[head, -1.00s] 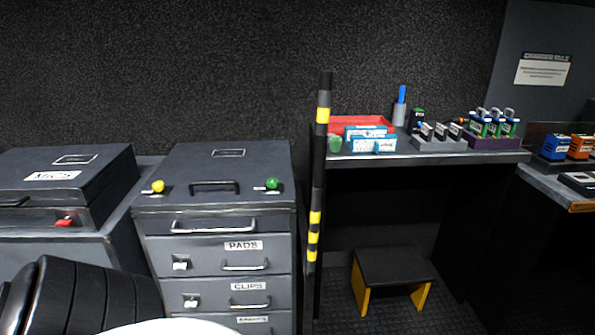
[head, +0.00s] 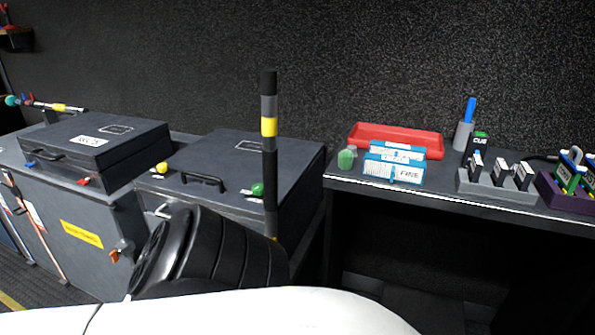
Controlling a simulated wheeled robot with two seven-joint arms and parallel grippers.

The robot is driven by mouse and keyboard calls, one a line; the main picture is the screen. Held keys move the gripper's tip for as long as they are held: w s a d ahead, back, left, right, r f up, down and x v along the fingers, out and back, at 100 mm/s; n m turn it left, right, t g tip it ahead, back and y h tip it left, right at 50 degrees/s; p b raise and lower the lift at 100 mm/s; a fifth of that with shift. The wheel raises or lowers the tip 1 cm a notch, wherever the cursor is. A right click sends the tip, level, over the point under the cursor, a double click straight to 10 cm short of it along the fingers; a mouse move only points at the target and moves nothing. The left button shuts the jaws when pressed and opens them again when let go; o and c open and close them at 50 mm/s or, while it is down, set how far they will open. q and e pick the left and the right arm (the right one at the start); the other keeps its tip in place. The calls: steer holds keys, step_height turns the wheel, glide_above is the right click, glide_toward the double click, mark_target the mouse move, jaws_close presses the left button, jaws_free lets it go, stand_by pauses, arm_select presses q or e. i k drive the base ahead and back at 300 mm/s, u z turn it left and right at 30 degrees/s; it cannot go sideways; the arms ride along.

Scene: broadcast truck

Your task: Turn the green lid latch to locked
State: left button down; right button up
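The green lid latch (head: 257,189) is a small round green knob on the front right corner of a dark grey case lid (head: 238,150). The lid is down, with a black handle (head: 203,182) at its front middle. A yellow latch (head: 162,168) sits on the lid's front left corner. The green knob is close beside the striped pole, and I cannot tell which way its latch is turned. A black ribbed part of my own arm covers much of the case's front. Neither gripper shows in the head view.
A black and yellow striped pole (head: 269,160) stands upright in front of the case's right side. Another case (head: 90,138) with a red latch (head: 84,181) is at left. A shelf (head: 430,196) at right holds a red tray (head: 395,138) and small boxes.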

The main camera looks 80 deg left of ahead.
mark_target(258, 188)
steer(key=u, duration=2.05)
